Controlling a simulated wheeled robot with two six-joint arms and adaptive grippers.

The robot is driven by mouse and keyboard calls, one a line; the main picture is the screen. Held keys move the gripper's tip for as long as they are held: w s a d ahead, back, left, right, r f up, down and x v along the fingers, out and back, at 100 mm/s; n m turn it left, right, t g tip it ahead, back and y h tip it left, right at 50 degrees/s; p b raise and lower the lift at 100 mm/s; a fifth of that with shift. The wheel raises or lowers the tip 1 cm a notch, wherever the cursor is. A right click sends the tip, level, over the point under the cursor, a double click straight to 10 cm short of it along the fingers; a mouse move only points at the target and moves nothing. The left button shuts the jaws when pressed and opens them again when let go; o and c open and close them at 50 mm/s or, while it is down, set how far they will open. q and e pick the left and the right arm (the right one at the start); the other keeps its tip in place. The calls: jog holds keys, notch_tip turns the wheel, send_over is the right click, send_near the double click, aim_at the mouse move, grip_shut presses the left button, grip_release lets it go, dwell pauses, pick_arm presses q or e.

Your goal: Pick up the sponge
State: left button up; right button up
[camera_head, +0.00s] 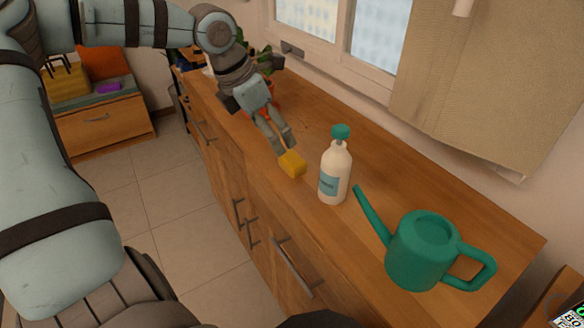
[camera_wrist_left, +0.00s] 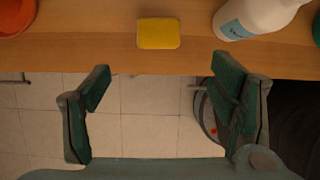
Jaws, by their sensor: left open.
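A yellow sponge (camera_head: 293,163) lies near the front edge of the wooden counter (camera_head: 400,170). It also shows in the left wrist view (camera_wrist_left: 158,33), at the top middle. My left gripper (camera_head: 284,146) is just by the sponge in the head view, on its far-left side. In the left wrist view its two fingers (camera_wrist_left: 165,82) are spread wide with nothing between them, and the sponge lies beyond the fingertips, between their lines. My right gripper is not in view.
A white bottle with a green cap (camera_head: 336,173) stands right of the sponge. A green watering can (camera_head: 425,250) is farther right. An orange-red pot (camera_wrist_left: 16,16) is at the left. Drawer handles (camera_head: 293,268) stick out from the counter front.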

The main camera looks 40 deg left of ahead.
aim_at(291, 158)
pick_arm(q)
jog(key=x, duration=0.4)
jog(key=w+b+x, duration=0.1)
jog(key=x, duration=0.3)
jog(key=shift+b, duration=0.3)
jog(key=x, duration=0.2)
jog(key=shift+w+d+f+b, duration=0.15)
jog(key=shift+w+f+b, duration=0.05)
jog(key=shift+w+b, duration=0.15)
jog(key=shift+r, duration=0.1)
jog(key=c, duration=1)
jog(key=shift+c, duration=0.3)
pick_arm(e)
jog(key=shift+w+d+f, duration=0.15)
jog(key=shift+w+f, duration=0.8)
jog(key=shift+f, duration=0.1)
